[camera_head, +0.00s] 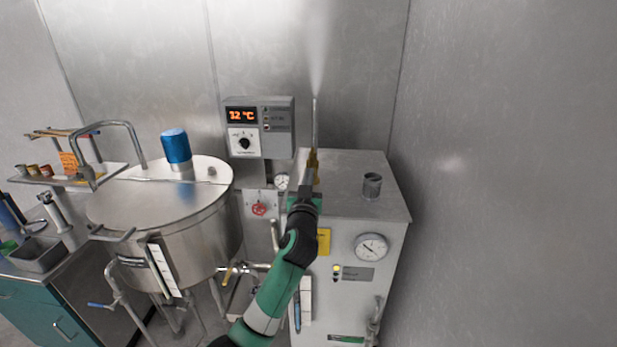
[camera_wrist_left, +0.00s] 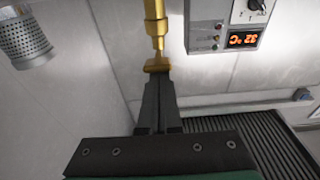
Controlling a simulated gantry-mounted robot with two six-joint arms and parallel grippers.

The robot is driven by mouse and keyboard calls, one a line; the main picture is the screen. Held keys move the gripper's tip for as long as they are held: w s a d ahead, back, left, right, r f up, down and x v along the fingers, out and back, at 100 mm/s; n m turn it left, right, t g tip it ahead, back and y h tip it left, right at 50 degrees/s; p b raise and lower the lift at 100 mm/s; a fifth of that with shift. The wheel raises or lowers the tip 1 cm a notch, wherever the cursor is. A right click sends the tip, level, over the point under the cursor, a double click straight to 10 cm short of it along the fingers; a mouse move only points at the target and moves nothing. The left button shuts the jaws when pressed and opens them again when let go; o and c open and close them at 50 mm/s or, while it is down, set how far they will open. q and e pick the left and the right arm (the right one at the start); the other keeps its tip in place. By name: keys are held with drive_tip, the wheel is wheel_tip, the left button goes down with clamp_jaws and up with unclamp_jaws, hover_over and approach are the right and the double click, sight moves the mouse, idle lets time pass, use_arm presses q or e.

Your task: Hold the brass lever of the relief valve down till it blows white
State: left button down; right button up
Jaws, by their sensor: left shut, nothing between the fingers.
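The brass relief valve (camera_head: 313,160) stands on top of the grey steel cabinet, with a thin vertical pipe (camera_head: 315,115) above it. A white plume (camera_head: 316,55) rises from the pipe's top. My left gripper (camera_head: 307,182) reaches the valve from the front, its fingers shut with nothing between them. In the left wrist view the closed fingertips (camera_wrist_left: 157,80) are at the brass lever (camera_wrist_left: 157,66) below the brass valve body (camera_wrist_left: 155,15) and appear to touch it. The lever is partly hidden by the fingers in the head view. My right gripper is not in view.
The cabinet (camera_head: 355,170) carries a perforated metal cup (camera_head: 372,186) and a front gauge (camera_head: 371,247). A lidded steel vat (camera_head: 160,200) stands further left. The right wall is bare.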

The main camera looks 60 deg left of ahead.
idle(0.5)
use_arm(q)
drive_tip(key=s+d+r+p, duration=0.3)
drive_tip(key=s+d, duration=0.2)
drive_tip(key=d, duration=0.4)
drive_tip(key=shift+s+d+r, duration=0.2)
drive_tip(key=shift+s+d, duration=0.1)
drive_tip(key=shift+s, duration=0.05)
idle(0.3)
